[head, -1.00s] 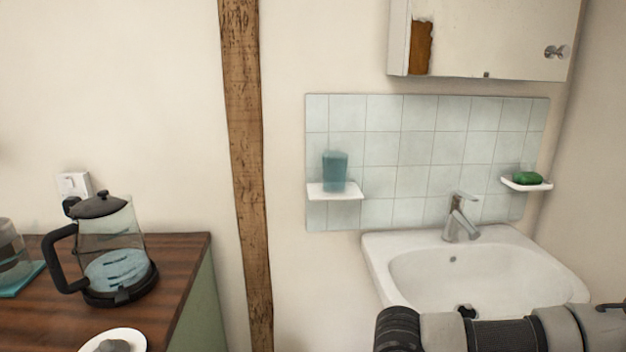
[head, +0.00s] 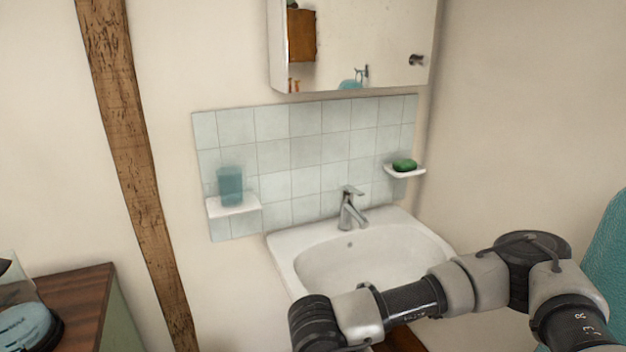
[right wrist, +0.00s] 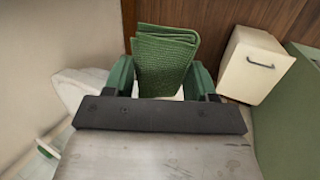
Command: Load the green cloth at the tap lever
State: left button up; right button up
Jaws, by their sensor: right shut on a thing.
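The tap (head: 350,212) stands at the back of the white washbasin (head: 291,258), with its lever (head: 352,190) on top. In the right wrist view, a folded green cloth (right wrist: 162,62) sits between the green fingers of my right gripper (right wrist: 162,82), which is shut on it. The cloth sticks up beyond the fingertips. In the head view my right arm crosses in front of the basin's lower part, and its gripper and the cloth are out of sight there. My left gripper is in neither view.
A teal cup (head: 230,186) stands on a small white shelf (head: 236,207) left of the tap. A green soap (head: 404,165) lies on a white dish (head: 402,174) at right. A mirror cabinet (head: 350,50) hangs above. A wooden counter (head: 82,300) is at lower left.

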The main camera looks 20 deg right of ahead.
aim_at(346, 190)
jog(key=l+z, duration=0.1)
jog(key=z, duration=0.9)
jog(key=i+j, duration=0.05)
